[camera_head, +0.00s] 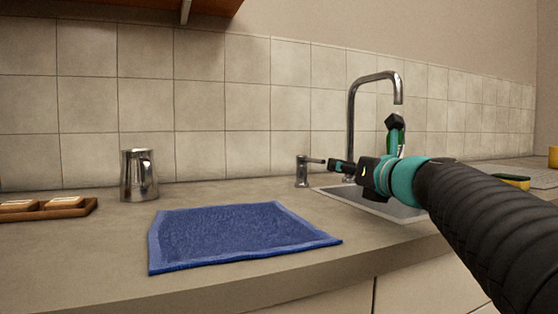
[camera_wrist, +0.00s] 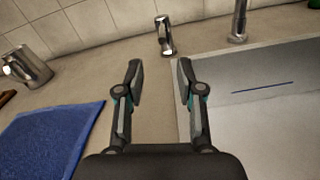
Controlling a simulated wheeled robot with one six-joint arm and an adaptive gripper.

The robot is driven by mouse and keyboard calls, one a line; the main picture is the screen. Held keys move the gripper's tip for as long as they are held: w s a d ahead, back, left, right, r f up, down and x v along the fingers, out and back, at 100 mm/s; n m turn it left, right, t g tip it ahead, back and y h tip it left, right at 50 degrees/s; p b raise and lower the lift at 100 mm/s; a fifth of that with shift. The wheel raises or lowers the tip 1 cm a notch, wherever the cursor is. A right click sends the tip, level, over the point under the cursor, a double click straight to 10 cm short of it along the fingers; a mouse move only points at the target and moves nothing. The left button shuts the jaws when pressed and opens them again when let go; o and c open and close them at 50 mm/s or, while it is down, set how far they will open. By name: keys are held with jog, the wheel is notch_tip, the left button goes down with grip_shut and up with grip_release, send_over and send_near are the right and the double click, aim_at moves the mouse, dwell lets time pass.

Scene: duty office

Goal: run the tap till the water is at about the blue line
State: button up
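The steel tap (camera_head: 375,78) arches over the sink at the right; no stream shows below its spout. Its base (camera_wrist: 238,37) is at the top of the wrist view. A separate short steel post with a side lever (camera_head: 303,170) stands on the counter left of the sink; it also shows in the wrist view (camera_wrist: 165,37). The blue line (camera_wrist: 263,88) runs along the sink's inner wall. I cannot make out a water surface in the sink (camera_wrist: 250,130). My gripper (camera_wrist: 158,70) is open and empty, short of the lever post and apart from it.
A blue cloth (camera_head: 235,235) lies on the counter, left of the sink. A steel jug (camera_head: 138,176) and a wooden tray (camera_head: 50,210) stand further left. A green bottle-like shape (camera_head: 394,138) is partly hidden behind my wrist. A sponge (camera_head: 513,181) lies at the right.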

aim_at(305, 158)
jog(key=x, duration=1.3)
jog(key=shift+w+d, duration=0.1)
jog(key=shift+d, duration=0.05)
grip_shut()
